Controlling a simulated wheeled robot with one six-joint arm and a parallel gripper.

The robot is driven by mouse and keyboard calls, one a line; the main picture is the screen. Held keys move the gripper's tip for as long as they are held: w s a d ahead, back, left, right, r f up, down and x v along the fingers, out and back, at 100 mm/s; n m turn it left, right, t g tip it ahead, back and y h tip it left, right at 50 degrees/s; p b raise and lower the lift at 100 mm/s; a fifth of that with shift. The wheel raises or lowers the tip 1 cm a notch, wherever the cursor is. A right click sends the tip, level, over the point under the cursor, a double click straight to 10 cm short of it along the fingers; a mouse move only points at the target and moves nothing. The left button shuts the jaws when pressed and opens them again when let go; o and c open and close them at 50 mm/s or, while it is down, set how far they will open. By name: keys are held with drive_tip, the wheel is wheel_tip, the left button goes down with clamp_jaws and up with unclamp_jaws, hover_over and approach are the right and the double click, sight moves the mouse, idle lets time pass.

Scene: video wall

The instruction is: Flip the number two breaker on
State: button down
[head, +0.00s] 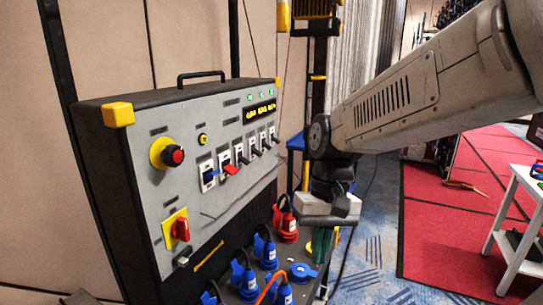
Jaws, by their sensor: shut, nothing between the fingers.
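A grey power panel (200,130) in a black case with yellow corners stands at left centre. A row of several breakers runs across its face. The nearest breaker (208,176) has a blue lever, and the one beside it (229,168) has a red lever that sticks out. The other breakers (254,148) have dark levers. Their number labels are too small to read. My gripper (322,246) hangs pointing down to the right of the panel, apart from the breakers. It is shut and empty.
A red knob (175,155) and a red rotary switch (181,228) sit on the panel's near side. Several blue plugs (264,250) and a red plug (286,222) with cables stand below the panel. A white table (520,200) is at far right. Open floor lies behind my arm.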

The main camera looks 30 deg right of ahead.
drive_tip(key=w+d+f+m+t+y, duration=0.2)
drive_tip(key=w+f+m+y, duration=0.15)
drive_tip(key=w, duration=0.65)
drive_tip(key=w+d+f+m+t+y, duration=0.25)
drive_tip(key=w+m, duration=0.25)
drive_tip(key=w, duration=0.4)
drive_tip(key=w+d+f+m+t+y, duration=0.1)
drive_tip(key=w+d+f+m+y, duration=0.3)
drive_tip(key=w, duration=0.6)
drive_tip(key=w+d+f+m+t, duration=0.3)
drive_tip(key=w+d+m+t, duration=0.65)
drive_tip(key=w, duration=0.35)
drive_tip(key=w+d+r+m+t, duration=0.2)
drive_tip(key=w+d+r+m, duration=0.1)
drive_tip(key=w+d+r, duration=0.1)
drive_tip(key=shift+w+d+r+m+t+h, duration=0.2)
drive_tip(key=shift+r+m+t+h, duration=0.15)
drive_tip(key=shift+r, duration=0.25)
drive_tip(key=shift+a, duration=0.1)
